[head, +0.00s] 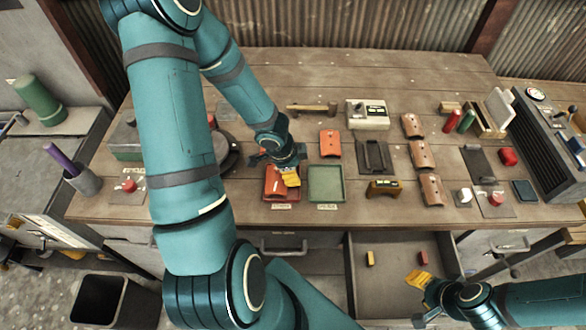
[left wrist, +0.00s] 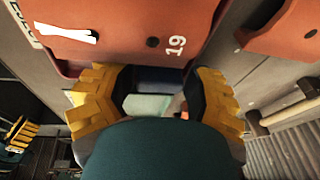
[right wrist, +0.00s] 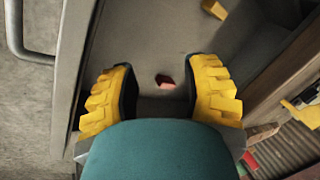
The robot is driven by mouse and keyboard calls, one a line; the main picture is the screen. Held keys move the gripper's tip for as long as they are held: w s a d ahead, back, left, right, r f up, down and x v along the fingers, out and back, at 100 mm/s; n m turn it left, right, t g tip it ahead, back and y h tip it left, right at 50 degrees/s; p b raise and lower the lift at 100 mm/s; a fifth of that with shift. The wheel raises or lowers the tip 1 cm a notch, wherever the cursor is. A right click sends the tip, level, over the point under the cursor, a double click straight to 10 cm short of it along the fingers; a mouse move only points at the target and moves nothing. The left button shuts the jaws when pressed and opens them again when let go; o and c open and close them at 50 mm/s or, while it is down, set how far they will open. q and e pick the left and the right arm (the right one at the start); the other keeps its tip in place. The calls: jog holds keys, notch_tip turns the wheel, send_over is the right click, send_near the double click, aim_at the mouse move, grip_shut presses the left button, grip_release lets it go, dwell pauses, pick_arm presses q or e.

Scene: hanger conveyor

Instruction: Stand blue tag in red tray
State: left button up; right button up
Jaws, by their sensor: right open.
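The red tray (head: 268,199) lies at the front of the table. An orange-red piece (head: 277,182) shows in it beside my left gripper (head: 291,178); in the left wrist view, a large orange-red tag (left wrist: 120,35) marked "19" fills the top. My left gripper points down at the tray with its fingers apart. A dark blue patch (left wrist: 158,80) shows between these fingers, probably the blue tag; whether they touch it is unclear. The head view hides it. My right gripper (head: 418,279) is open and empty over the open drawer; its fingers show in the right wrist view (right wrist: 160,100).
The green tray (head: 326,184) is empty, just right of the red tray. Another orange tag (head: 330,143) lies behind it. The open drawer (head: 390,293) holds small red and yellow blocks.

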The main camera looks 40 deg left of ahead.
pick_arm(q)
jog(key=shift+s+f, duration=0.15)
jog(key=shift+f, duration=0.2)
jog(key=shift+s+d, duration=0.1)
jog(key=shift+r, duration=0.1)
jog(key=shift+r+p, duration=0.2)
jog(key=shift+p, duration=0.2)
jog(key=p+v, duration=0.1)
jog(key=v, duration=0.1)
jog(key=p+v, duration=0.4)
jog(key=shift+w+r, duration=0.25)
jog(key=shift+w, duration=0.05)
jog(key=shift+p+v, duration=0.35)
jog(key=shift+v, duration=0.55)
